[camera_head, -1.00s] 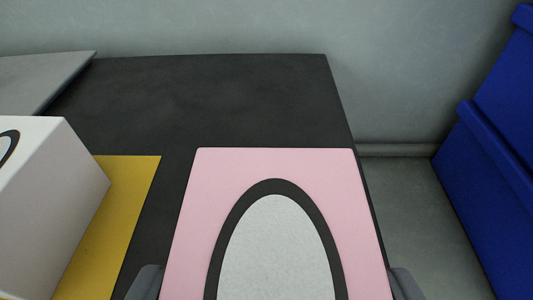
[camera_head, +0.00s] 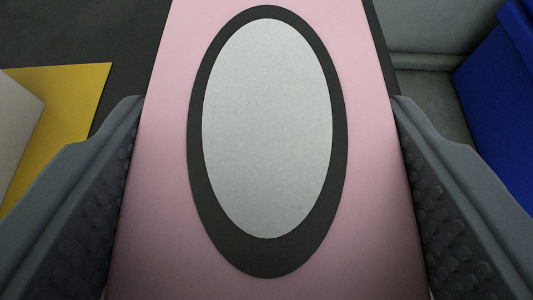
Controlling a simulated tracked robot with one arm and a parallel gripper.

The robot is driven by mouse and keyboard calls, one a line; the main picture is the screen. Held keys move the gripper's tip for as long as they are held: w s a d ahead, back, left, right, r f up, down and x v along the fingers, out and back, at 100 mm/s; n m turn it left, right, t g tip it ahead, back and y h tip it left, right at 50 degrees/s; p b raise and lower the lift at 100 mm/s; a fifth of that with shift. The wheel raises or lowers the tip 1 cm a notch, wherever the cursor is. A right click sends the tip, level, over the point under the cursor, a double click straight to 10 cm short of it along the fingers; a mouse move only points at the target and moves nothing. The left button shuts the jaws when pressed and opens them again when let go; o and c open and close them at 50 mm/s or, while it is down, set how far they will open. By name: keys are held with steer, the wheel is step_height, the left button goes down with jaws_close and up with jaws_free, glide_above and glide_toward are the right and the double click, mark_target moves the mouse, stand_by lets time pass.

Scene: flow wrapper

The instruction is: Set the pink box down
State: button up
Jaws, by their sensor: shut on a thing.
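The pink box (camera_head: 165,200) fills the middle of the view, with a grey oval ringed in black on its face. My gripper (camera_head: 267,180) is shut on it, with one dark grey padded finger against its left side and one against its right side. The box's far edge runs out of the top of the view. Its underside is hidden, so I cannot tell whether it touches the dark surface (camera_head: 60,30) around it.
A yellow patch (camera_head: 80,95) lies on the dark surface at the left. A whitish box (camera_head: 15,125) stands on it, cut off by the left edge. A blue container (camera_head: 505,90) stands at the right, beyond a strip of grey floor (camera_head: 430,95).

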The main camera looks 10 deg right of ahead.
steer(key=o, duration=1)
steer(key=shift+f, duration=0.1)
steer(key=shift+o, duration=0.2)
steer(key=shift+s+r, duration=0.35)
steer(key=p+v, duration=0.3)
steer(key=v, duration=0.8)
steer(key=shift+a, duration=0.1)
